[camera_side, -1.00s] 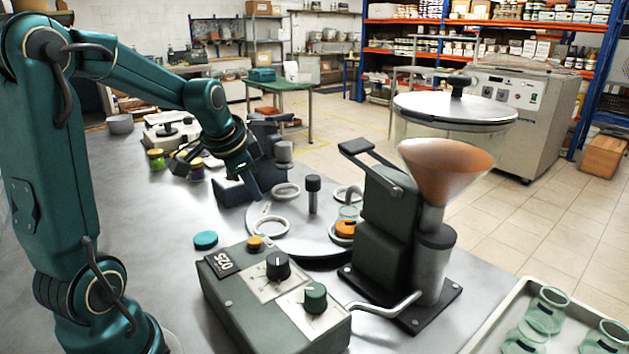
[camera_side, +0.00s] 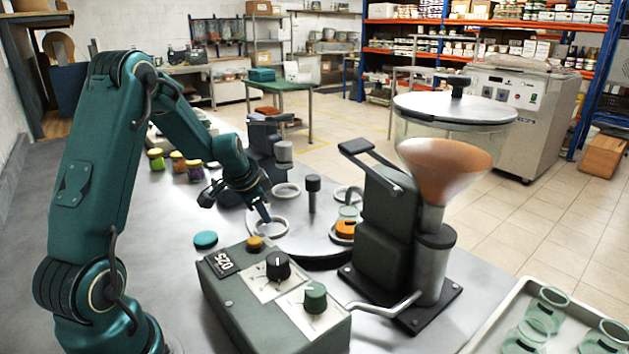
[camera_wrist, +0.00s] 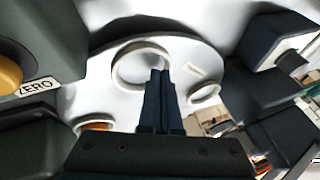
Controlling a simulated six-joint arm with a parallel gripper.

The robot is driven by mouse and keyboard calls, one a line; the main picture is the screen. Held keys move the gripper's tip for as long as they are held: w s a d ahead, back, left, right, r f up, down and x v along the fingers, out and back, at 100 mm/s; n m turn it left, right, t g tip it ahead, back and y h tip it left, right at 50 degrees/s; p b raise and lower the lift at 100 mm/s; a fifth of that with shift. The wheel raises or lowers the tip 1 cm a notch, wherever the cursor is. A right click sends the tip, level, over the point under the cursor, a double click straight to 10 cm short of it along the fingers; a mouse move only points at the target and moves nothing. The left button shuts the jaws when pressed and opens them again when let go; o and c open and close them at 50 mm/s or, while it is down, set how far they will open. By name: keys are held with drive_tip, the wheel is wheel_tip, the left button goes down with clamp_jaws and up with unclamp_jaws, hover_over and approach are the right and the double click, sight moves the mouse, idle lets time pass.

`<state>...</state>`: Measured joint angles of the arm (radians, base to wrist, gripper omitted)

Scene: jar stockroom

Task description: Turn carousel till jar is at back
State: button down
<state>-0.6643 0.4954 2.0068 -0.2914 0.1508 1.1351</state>
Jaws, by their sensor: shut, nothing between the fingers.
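The carousel (camera_side: 300,240) is a pale round disc with several raised rings and a dark-capped centre post (camera_side: 313,195). A clear glass jar with orange at its base (camera_side: 345,229) is on the disc's right side, beside the filler; the filler body partly hides that edge. In the wrist view the orange part (camera_wrist: 97,125) shows at lower left. My gripper (camera_side: 266,217) is shut and empty, pointing down at the near-left ring (camera_side: 282,232). In the wrist view its fingertips (camera_wrist: 160,74) overlap this ring's opening (camera_wrist: 117,68). I cannot tell whether they touch it.
The filler (camera_side: 385,235) with its hopper stands right of the carousel. A control box (camera_side: 225,290) with knobs is in front. A teal disc (camera_side: 205,239) lies at left. Small lidded jars (camera_side: 178,162) stand behind. A tray of empty jars (camera_side: 480,335) is at lower right.

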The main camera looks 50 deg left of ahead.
sight(273, 195)
drive_tip(key=shift+w+a+f, duration=0.1)
drive_tip(key=shift+a, duration=0.7)
idle(0.5)
drive_tip(key=shift+w+a, duration=0.15)
drive_tip(key=shift+a, duration=0.4)
drive_tip(key=shift+w+a, duration=0.15)
drive_tip(key=shift+a, duration=0.4)
drive_tip(key=shift+w+a+f, duration=0.1)
drive_tip(key=shift+w+a, duration=0.2)
drive_tip(key=shift+a, duration=0.3)
drive_tip(key=shift+w+a, duration=0.25)
drive_tip(key=shift+a, duration=0.3)
drive_tip(key=shift+w+a, duration=0.65)
drive_tip(key=shift+a, duration=0.2)
drive_tip(key=shift+w+a+f, duration=0.1)
drive_tip(key=shift+w+a, duration=0.6)
drive_tip(key=shift+w, duration=0.05)
drive_tip(key=shift+w+a+m+t+h, duration=0.2)
drive_tip(key=shift+w+a+m+h, duration=0.15)
drive_tip(key=shift+w+m, duration=0.35)
drive_tip(key=shift+w+a+m+t+h, duration=0.25)
drive_tip(key=shift+w+a+m, duration=0.15)
drive_tip(key=shift+w+m, duration=0.3)
drive_tip(key=shift+w+a, duration=0.25)
drive_tip(key=shift+w, duration=0.45)
